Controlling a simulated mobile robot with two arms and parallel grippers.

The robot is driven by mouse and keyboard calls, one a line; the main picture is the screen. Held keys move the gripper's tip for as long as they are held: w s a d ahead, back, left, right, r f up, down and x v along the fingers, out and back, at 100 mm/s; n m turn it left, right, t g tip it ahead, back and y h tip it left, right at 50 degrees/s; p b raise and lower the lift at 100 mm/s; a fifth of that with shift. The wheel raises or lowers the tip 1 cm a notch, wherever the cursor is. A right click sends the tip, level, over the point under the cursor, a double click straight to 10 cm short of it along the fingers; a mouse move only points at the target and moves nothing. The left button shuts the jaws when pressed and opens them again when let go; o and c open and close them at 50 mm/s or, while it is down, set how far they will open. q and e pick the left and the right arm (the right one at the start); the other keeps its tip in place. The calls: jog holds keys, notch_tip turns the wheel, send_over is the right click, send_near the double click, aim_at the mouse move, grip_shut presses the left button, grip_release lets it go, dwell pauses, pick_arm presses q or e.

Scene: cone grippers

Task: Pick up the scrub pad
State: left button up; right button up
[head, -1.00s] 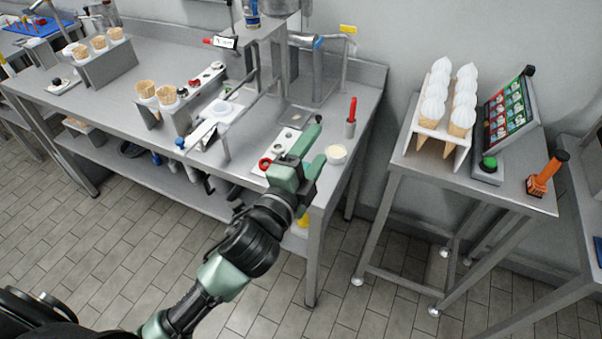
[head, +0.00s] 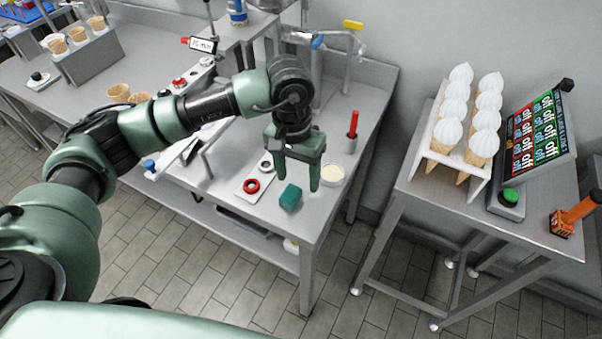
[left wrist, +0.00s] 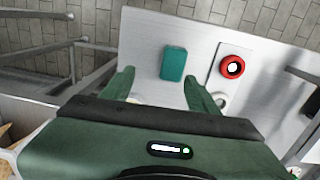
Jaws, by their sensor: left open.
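The scrub pad (head: 290,197) is a small teal-green block lying on the steel table near its front right corner. In the left wrist view the pad (left wrist: 173,64) lies ahead of the fingertips, between their lines and nearer the right finger. My left gripper (head: 296,184) points down above the table just behind the pad, with its fingers apart and nothing between them. The left wrist view shows both open fingers (left wrist: 160,78) at the sides of the pad, not touching it. My right gripper is not in view.
A white plate with a red ring (head: 252,186) lies left of the pad. A cream-filled cup (head: 332,174) stands close to the right finger. A holder with a red-handled tool (head: 352,138) is behind it. A stand of white-topped cones (head: 462,120) is on the right table.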

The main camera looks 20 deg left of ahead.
aim_at(290, 193)
pick_arm(q)
jog(key=shift+w+a+y, duration=0.3)
jog(key=shift+w+a, duration=0.1)
jog(key=shift+a, duration=0.35)
jog(key=shift+s+a+f, duration=0.1)
jog(key=shift+s, duration=0.1)
jog(key=shift+s+f+p, duration=0.35)
jog(key=shift+f+p, duration=0.15)
jog(key=shift+f, duration=0.05)
jog(key=shift+s+f+p, duration=0.35)
jog(key=shift+f+p, duration=0.1)
jog(key=shift+f, duration=0.1)
jog(key=f, duration=0.2)
jog(key=f+p, duration=0.1)
jog(key=shift+w, duration=0.25)
jog(key=shift+f, duration=0.7)
jog(key=c, duration=1.3)
grip_shut()
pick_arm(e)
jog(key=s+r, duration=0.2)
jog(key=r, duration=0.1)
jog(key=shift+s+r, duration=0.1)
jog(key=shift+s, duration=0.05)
